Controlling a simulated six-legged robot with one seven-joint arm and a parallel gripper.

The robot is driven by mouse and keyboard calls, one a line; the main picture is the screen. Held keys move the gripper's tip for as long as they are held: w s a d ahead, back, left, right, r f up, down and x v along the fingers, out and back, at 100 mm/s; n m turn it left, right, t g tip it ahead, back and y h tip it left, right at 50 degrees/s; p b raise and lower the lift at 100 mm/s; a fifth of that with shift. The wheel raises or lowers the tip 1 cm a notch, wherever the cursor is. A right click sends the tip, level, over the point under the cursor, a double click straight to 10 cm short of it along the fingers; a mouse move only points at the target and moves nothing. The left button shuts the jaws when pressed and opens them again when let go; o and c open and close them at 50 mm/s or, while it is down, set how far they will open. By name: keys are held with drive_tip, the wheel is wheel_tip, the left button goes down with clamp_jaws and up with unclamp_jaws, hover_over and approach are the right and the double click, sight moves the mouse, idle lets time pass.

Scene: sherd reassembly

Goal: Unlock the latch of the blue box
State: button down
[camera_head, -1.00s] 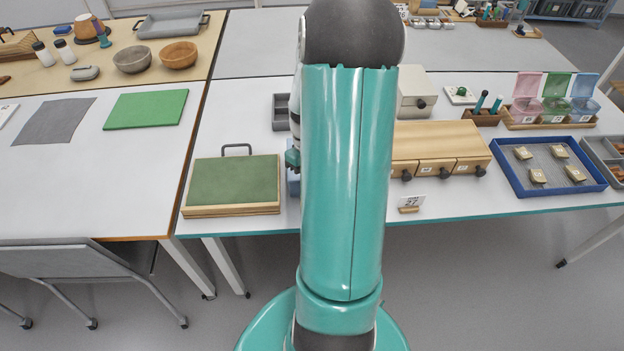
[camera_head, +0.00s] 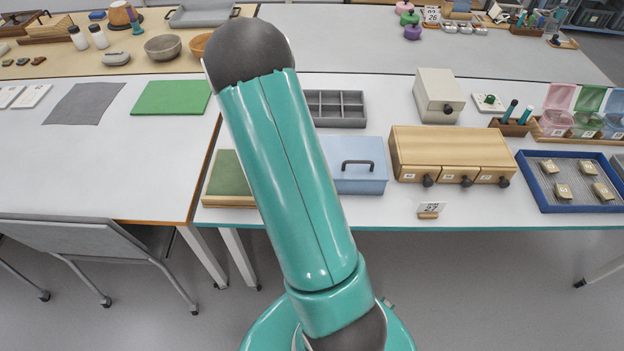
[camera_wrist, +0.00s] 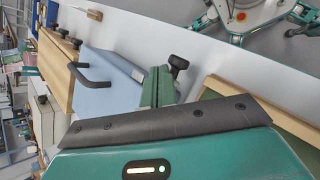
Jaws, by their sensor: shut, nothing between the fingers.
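The blue box (camera_head: 360,181) stands near the table's front edge, with a dark handle (camera_head: 358,164) on its lid. My arm hides its left part in the head view. The wrist view shows the blue box (camera_wrist: 112,88) with its handle (camera_wrist: 88,76) beyond my gripper. My gripper (camera_wrist: 158,84) is shut and empty, its green fingers beside the box. A dark knob (camera_wrist: 178,64) shows close to the fingertips; it looks like part of the box's latch, but I cannot tell whether they touch. My gripper is hidden in the head view.
A green-topped wooden board (camera_head: 228,181) lies left of the box, and a wooden drawer unit (camera_head: 445,150) stands right. A grey divided tray (camera_head: 336,110) is behind. Bare table lies between these things.

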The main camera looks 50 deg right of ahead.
drive_tip(key=shift+s, duration=0.1)
drive_tip(key=shift+w+a+r, duration=0.25)
drive_tip(key=shift+w+a, duration=0.25)
drive_tip(key=shift+w, duration=0.15)
